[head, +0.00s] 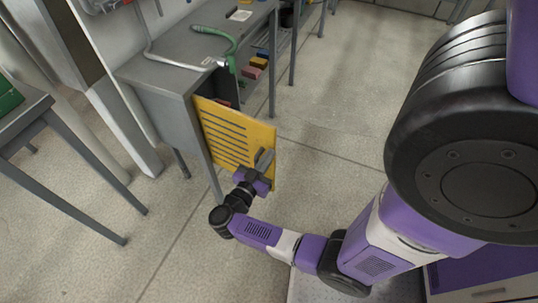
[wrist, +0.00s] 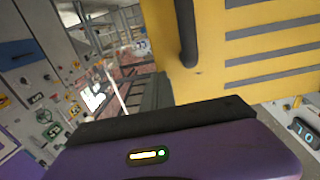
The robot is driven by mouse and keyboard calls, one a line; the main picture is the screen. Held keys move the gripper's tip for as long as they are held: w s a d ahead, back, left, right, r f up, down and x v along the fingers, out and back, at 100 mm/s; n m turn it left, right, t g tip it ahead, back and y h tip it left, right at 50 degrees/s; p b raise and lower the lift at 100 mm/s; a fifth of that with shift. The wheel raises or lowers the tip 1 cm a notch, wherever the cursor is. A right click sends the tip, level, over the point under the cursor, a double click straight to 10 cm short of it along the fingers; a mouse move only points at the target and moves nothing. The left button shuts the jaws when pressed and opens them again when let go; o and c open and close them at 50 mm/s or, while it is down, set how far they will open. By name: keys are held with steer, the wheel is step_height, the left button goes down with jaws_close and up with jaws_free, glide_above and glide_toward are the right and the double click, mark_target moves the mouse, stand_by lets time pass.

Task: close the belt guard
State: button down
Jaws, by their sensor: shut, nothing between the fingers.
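The belt guard (head: 234,136) is a yellow slotted panel on the front of the grey bench. It stands swung out from the bench, with a dark opening showing behind its upper edge. In the wrist view the yellow guard (wrist: 245,50) fills the upper right, with a dark bar handle (wrist: 187,32) on it. My gripper (head: 264,162) is at the guard's lower right part, near the handle. In the wrist view the dark gripper edge (wrist: 165,118) lies below the handle, apart from it in the picture. My gripper is shut and empty; whether it touches the guard I cannot tell.
Another grey table (head: 30,110) stands at the left. The floor (head: 325,120) right of the guard is clear.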

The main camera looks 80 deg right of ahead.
steer(key=shift+s+d, duration=0.1)
steer(key=shift+d, duration=0.15)
